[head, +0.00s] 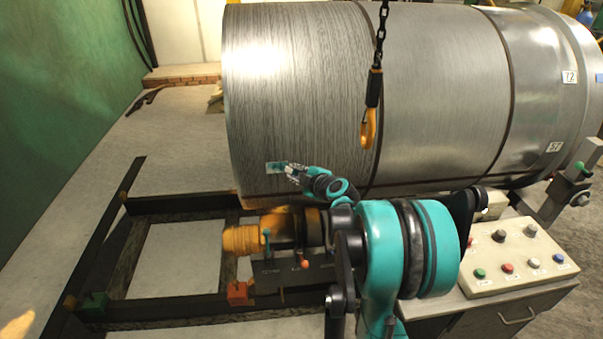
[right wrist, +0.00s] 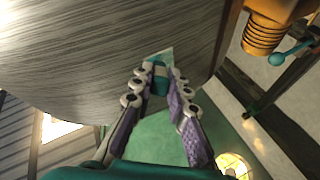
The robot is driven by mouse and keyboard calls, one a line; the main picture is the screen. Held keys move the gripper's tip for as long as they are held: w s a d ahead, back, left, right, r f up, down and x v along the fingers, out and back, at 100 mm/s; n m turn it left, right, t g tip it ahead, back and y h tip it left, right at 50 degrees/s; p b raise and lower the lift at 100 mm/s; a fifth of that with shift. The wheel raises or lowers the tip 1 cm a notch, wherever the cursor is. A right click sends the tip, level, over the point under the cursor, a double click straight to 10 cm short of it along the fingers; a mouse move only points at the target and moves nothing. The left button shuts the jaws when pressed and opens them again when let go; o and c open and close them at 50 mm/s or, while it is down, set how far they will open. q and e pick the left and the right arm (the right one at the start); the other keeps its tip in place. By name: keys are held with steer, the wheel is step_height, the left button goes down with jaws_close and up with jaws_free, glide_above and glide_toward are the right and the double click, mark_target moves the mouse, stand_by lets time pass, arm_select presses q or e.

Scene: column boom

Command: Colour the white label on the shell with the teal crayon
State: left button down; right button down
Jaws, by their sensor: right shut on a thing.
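The shell (head: 310,100) is a large grey metal cylinder lying on its side across the head view. The label (head: 271,168) is a small patch low on its left part and looks partly teal. In the right wrist view the label (right wrist: 166,55) shows pale with teal on it, just beyond the fingertips. My right gripper (head: 291,171) is at the label's right edge. In the right wrist view its fingers (right wrist: 158,80) are shut on the teal crayon (right wrist: 160,78), whose tip is at or very close to the label. Contact cannot be told. My left gripper is out of view.
A chain with a yellow hook (head: 369,128) hangs in front of the shell. A control panel (head: 515,262) with several buttons stands at right. A yellow ribbed part (head: 243,239) and dark frame rails (head: 170,205) lie below the shell. Floor at left is open.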

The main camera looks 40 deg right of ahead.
steer(key=w+a, duration=0.3)
steer(key=a, duration=0.2)
stand_by(0.4)
steer(key=shift+a, duration=0.15)
steer(key=shift+s+a, duration=0.5)
steer(key=shift+s, duration=0.35)
steer(key=shift+s+a, duration=0.5)
steer(key=shift+s, duration=0.3)
steer(key=shift+s+a, duration=0.5)
steer(key=shift+s, duration=0.35)
steer(key=s, duration=0.1)
steer(key=s+a, duration=0.1)
steer(key=shift+s+a, duration=0.3)
steer(key=w+d+f+b, duration=0.1)
steer(key=w+d+b, duration=0.1)
steer(key=w+d, duration=0.2)
steer(key=shift+x, duration=1.25)
